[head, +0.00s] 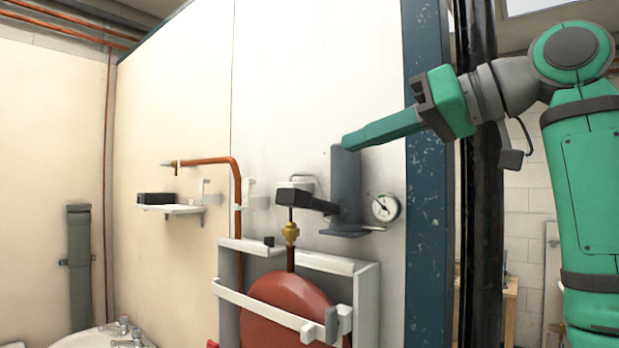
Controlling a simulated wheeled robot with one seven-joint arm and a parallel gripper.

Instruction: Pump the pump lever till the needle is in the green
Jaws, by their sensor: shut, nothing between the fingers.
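A round white gauge (384,207) sits on the wall right of a grey upright bracket (347,185). Its dark needle seems to slant to the upper left; I cannot make out a green band. A dark bar with a blocky end (305,200) juts left from the bracket, above a brass fitting; it may be the pump lever, but I cannot tell for certain. My green gripper (346,143) reaches in from the right, with its shut, empty fingers at the top of the bracket. I cannot tell whether they touch it. The fingers are above the bar and gauge.
Below, a red round vessel (285,308) sits in a white frame (367,300). A copper pipe (237,190) runs down the wall at left, near a small shelf (170,209) with a black box. A blue post (432,250) stands right of the gauge. A basin is at lower left.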

